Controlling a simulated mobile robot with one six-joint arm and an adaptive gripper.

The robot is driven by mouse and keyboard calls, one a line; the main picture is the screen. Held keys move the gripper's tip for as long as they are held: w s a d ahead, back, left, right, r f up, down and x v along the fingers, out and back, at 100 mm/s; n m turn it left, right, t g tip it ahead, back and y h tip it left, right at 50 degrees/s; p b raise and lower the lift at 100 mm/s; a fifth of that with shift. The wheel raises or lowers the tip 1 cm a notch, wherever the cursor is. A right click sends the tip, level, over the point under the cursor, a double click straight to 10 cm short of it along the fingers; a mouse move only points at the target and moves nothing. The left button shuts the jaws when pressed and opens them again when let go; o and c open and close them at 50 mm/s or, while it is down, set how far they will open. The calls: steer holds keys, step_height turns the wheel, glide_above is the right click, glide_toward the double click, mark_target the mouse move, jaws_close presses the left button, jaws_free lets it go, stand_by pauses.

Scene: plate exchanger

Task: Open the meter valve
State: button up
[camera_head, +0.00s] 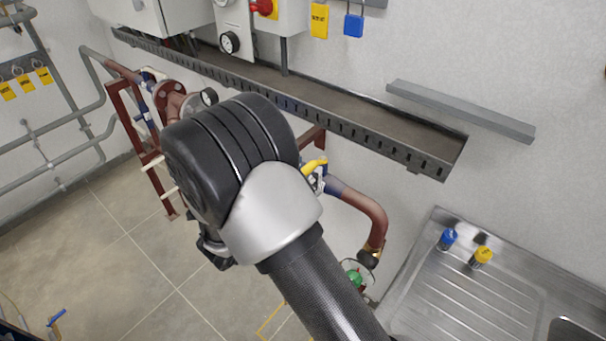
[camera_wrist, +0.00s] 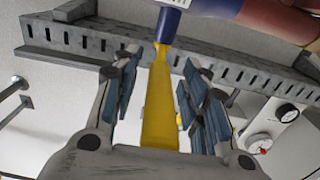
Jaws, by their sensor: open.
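A yellow lever handle (camera_wrist: 160,105) with a blue end lies between the two fingers of my gripper (camera_wrist: 163,88) in the wrist view. The fingers are open on either side of it, and I cannot tell whether either touches it. The blue end meets a red and blue pipe (camera_wrist: 270,15) at the top of that view. In the head view, a yellow handle (camera_head: 315,165) shows at the pipe just right of my wrist. There my arm hides most of the valve and the gripper's fingers.
A slotted grey cable tray (camera_head: 300,105) runs along the wall above the pipes. A red-brown pipe (camera_head: 365,208) bends down beside a steel sink (camera_head: 430,300) with blue and yellow capped items. Round gauges (camera_wrist: 260,143) show at the right of the wrist view. Tiled floor (camera_head: 110,270) is open at left.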

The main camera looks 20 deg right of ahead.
jaws_close()
stand_by(0.6)
